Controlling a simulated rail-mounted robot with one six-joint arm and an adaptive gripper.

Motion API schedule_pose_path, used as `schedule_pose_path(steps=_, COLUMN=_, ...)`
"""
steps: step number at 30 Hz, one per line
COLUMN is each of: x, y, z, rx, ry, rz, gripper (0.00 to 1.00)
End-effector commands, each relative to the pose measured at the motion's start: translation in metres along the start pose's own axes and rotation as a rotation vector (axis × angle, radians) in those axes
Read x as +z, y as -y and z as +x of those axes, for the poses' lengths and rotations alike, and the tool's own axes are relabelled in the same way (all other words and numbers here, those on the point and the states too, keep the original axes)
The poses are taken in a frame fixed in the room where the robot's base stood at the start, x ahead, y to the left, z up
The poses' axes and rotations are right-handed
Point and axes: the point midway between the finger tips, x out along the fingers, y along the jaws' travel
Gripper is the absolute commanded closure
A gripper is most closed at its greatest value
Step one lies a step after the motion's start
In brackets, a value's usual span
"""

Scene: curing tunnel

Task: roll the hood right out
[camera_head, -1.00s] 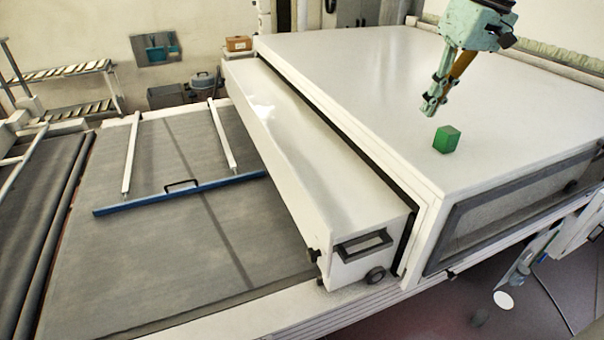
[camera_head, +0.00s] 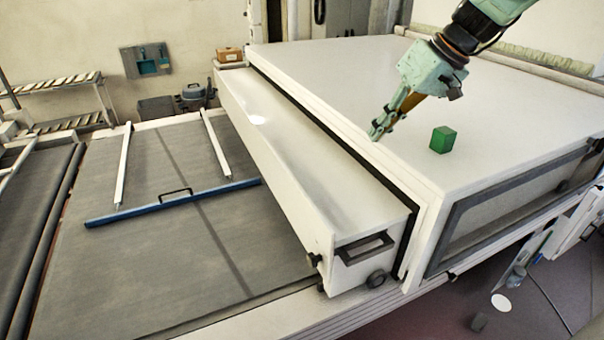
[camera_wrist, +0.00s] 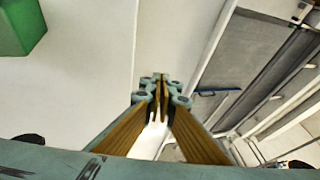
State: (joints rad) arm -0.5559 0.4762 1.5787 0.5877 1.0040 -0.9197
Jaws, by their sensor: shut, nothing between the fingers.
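The hood is a long white box section (camera_head: 290,150) at the left mouth of the large white tunnel housing (camera_head: 400,90). It has a dark handle (camera_head: 364,248) on its near end and small wheels low down. A dark gap runs between it and the housing. My gripper (camera_head: 374,136) is shut and empty above the housing's left edge, apart from the hood handle. In the wrist view my gripper (camera_wrist: 160,85) shows closed fingers over white surfaces.
A green cube (camera_head: 443,139) lies on the housing top, also in the wrist view (camera_wrist: 22,25). A blue bar (camera_head: 170,203) with a black handle and two white rails lie across the grey bed (camera_head: 120,260). Rollers (camera_head: 45,240) stand at far left.

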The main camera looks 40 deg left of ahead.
Motion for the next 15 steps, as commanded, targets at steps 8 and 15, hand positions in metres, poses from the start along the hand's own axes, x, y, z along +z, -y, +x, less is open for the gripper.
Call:
schedule_pose_path(steps=8, x=-0.004, y=0.02, z=0.041, rx=-0.071, ry=-0.006, rz=-0.02, gripper=1.0)
schedule_pose_path(steps=15, x=-0.013, y=0.028, z=0.064, rx=-0.119, ry=-0.007, rz=-0.038, gripper=1.0)
